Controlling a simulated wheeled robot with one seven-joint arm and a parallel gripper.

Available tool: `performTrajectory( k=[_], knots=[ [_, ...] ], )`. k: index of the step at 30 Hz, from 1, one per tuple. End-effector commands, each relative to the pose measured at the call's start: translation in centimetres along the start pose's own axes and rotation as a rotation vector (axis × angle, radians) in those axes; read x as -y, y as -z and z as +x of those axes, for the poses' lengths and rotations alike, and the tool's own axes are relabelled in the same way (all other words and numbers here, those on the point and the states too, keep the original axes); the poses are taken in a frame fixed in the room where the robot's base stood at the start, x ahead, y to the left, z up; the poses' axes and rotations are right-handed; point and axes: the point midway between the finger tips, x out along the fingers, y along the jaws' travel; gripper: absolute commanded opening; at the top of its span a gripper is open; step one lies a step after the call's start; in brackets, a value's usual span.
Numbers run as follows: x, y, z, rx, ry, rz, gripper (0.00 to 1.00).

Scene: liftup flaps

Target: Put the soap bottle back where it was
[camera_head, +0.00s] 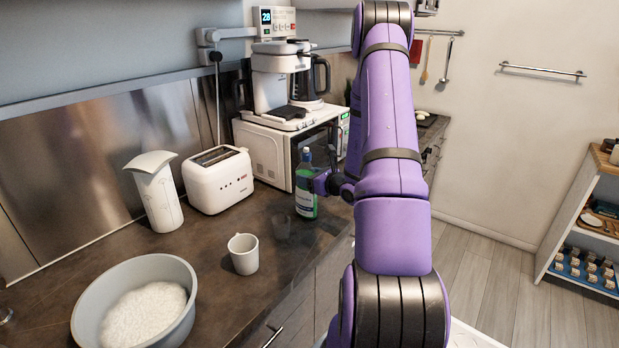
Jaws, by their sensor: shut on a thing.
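The fingertips are small and partly hidden by the bottle and my purple arm. I cannot tell whether the bottle's base touches the counter (215,258) or is slightly above it.
A white mug (243,254) and a grey basin (140,300) with white contents stand nearer. A toaster (217,180) and a white dispenser (155,192) are to the left. The microwave (275,150) with a coffee maker (285,80) on top stands behind. An open shelf (570,225) is far right.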

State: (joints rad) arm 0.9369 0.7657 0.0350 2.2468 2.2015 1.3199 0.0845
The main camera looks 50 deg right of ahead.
Motion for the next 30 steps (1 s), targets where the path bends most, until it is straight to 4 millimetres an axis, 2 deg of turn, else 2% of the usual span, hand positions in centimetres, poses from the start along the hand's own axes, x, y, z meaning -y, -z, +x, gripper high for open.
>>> performTrajectory(
  k=[4,5,8,19,23,30],
  knots=[
    [0.0,0.2,0.1,0.001,0.0,0.0,0.0],
    [0.0,0.3,0.1,0.0,0.0,0.001,0.55],
    [0.0,0.3,0.0,0.0,0.0,0.0,0.78],
    [0.0,-0.1,0.0,0.0,0.001,-0.001,0.79],
    [0.1,0.0,-1.7,-0.001,0.004,0.001,0.79],
    [0.1,0.0,-6.5,-0.001,0.004,0.002,0.79]
  ],
)
